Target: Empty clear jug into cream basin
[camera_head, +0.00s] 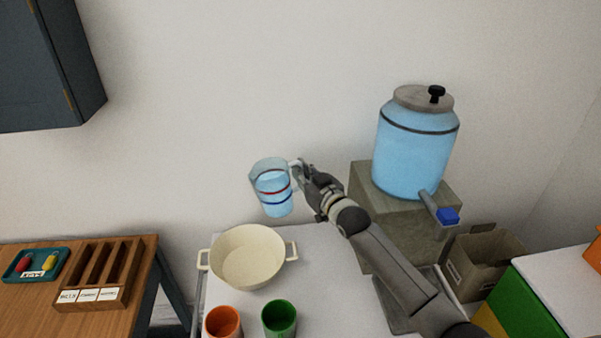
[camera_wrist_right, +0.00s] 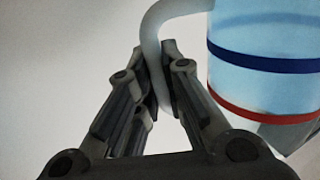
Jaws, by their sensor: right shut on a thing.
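The clear jug (camera_head: 272,190) holds blue liquid and has a red band and a blue band. It is in the air, slightly tilted, above and behind the cream basin (camera_head: 247,258). The basin stands on the white table, has two side handles and looks empty. My right gripper (camera_head: 303,174) is shut on the jug's handle. In the right wrist view the fingers (camera_wrist_right: 158,88) close around the pale handle, with the jug's banded wall (camera_wrist_right: 262,75) at the right. My left gripper is not in view.
An orange cup (camera_head: 222,322) and a green cup (camera_head: 279,318) stand in front of the basin. A blue-filled dispenser (camera_head: 414,150) with a tap sits on a stone block at the right. A wooden table (camera_head: 120,300) with a sorter and tray is at the left.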

